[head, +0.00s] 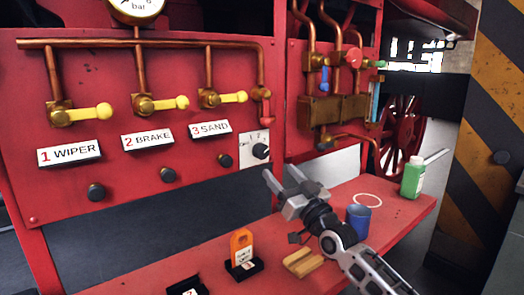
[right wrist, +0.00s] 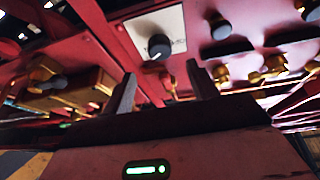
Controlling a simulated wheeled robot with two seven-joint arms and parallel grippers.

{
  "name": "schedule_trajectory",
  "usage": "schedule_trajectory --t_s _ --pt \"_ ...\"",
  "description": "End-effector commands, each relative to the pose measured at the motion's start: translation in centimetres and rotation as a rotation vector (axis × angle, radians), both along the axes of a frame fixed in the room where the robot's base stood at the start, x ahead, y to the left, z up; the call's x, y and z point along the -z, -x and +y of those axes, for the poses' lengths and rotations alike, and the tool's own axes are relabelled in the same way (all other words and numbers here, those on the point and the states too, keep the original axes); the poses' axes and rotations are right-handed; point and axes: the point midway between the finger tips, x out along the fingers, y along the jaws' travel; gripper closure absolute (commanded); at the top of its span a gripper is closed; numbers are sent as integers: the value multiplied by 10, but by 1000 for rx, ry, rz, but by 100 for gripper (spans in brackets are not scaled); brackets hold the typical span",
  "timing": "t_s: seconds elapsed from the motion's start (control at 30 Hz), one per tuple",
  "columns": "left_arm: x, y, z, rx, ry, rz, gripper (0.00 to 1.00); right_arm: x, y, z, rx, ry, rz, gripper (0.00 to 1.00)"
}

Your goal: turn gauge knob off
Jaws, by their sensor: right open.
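The gauge knob is a black round knob (head: 260,151) on a white plate (head: 246,158) with small markings, low at the right of the red panel. It also shows in the right wrist view as a black knob (right wrist: 159,46) on its pale plate (right wrist: 171,22), just beyond the fingertips. My right gripper (head: 281,174) is open and empty, a little below and to the right of the knob in the head view, and looks apart from it. In the right wrist view the two fingers (right wrist: 160,75) stand apart with nothing between them. My left gripper is not in view.
Three yellow-handled valves (head: 171,104) sit above signs for wiper, brake and sand. A gauge (head: 136,8) is at the top.

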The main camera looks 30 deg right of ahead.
Motion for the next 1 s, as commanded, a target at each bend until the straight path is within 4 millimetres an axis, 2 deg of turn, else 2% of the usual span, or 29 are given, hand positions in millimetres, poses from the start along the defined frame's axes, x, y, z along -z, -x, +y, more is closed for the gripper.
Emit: schedule_trajectory --t_s 0.03,0.2,0.4,0.6,0.9,0.93,1.0 --pt "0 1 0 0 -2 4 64 -8 -11 0 1 1 -4 41" --pt "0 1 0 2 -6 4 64 -20 -44 1 1 2 -3 41" --pt "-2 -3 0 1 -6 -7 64 -30 -72 2 -1 1 1 41" --pt "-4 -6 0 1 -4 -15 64 -35 -85 2 1 2 2 41" --pt "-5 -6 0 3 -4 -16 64 -36 -87 2 -1 1 1 41" --pt "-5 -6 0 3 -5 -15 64 -36 -87 2 -1 1 1 47" --pt "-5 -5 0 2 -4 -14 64 -35 -87 2 -1 1 2 66"
